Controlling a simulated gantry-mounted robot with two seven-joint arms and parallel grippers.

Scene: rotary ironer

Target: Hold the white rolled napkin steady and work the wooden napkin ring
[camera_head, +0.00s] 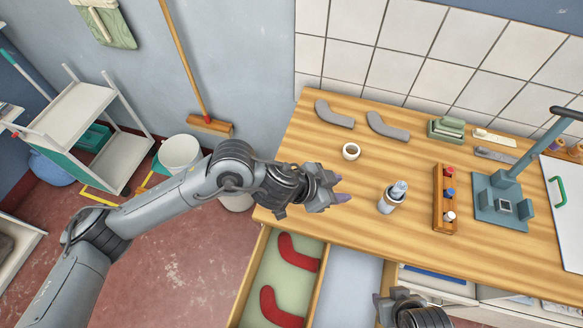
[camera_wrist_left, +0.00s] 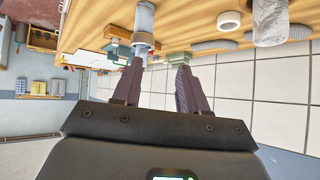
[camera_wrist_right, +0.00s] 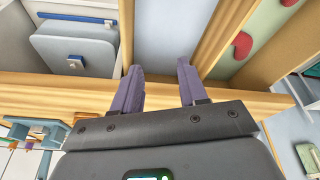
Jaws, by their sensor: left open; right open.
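A whitish upright shape (camera_wrist_left: 270,24) stands close in the left wrist view. Two grey curved pieces (camera_head: 334,115) lie at the back. A wooden rack (camera_head: 445,200) and a blue-grey press (camera_head: 503,195) stand right. An open drawer (camera_head: 258,262) holds red pieces. The table's left front is mostly clear.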

